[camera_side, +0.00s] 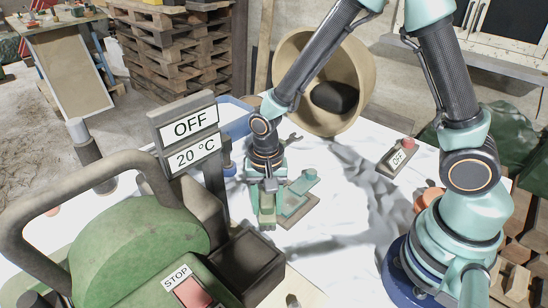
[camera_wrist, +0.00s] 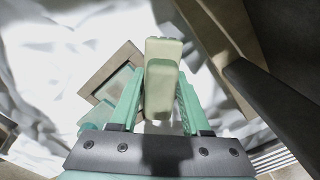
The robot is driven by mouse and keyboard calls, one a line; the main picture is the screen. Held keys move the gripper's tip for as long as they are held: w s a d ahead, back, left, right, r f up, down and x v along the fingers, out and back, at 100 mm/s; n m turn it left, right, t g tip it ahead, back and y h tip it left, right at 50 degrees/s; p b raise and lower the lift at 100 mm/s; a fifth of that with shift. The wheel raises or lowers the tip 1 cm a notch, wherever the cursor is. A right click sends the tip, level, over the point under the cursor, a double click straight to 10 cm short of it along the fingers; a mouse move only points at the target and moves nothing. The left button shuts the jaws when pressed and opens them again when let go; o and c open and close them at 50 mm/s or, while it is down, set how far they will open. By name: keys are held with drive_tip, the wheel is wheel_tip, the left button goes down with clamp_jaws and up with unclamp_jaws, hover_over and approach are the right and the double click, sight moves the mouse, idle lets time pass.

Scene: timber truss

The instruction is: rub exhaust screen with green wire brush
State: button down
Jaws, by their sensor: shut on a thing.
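My gripper (camera_side: 266,204) points down over the white sheet, left of a small framed piece. It is shut on a pale green block-shaped thing, likely the green wire brush (camera_wrist: 160,88), which sits between the teal fingers in the wrist view. Its bristles are not visible. The framed piece (camera_side: 300,208) has a brown-grey base and teal parts. In the wrist view its square frame (camera_wrist: 97,82) lies left of the held brush. I cannot make out the exhaust screen with certainty. A dark open box (camera_side: 250,262) on the green machine stands just in front of my gripper.
The green machine (camera_side: 135,235) with a curved handle and STOP button (camera_side: 195,292) fills the front left. The OFF and 20 °C sign (camera_side: 190,138) stands behind it. A large tan drum (camera_side: 352,95) stands behind. A box marked OFF (camera_side: 396,157) is right. White sheet between is mostly clear.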

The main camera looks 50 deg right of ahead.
sight(268, 196)
drive_tip(key=d, duration=0.4)
drive_tip(key=shift+d, duration=0.15)
drive_tip(key=a, duration=0.4)
drive_tip(key=shift+a+r, duration=0.1)
drive_tip(key=shift+r, duration=4)
drive_tip(key=shift+f, duration=0.1)
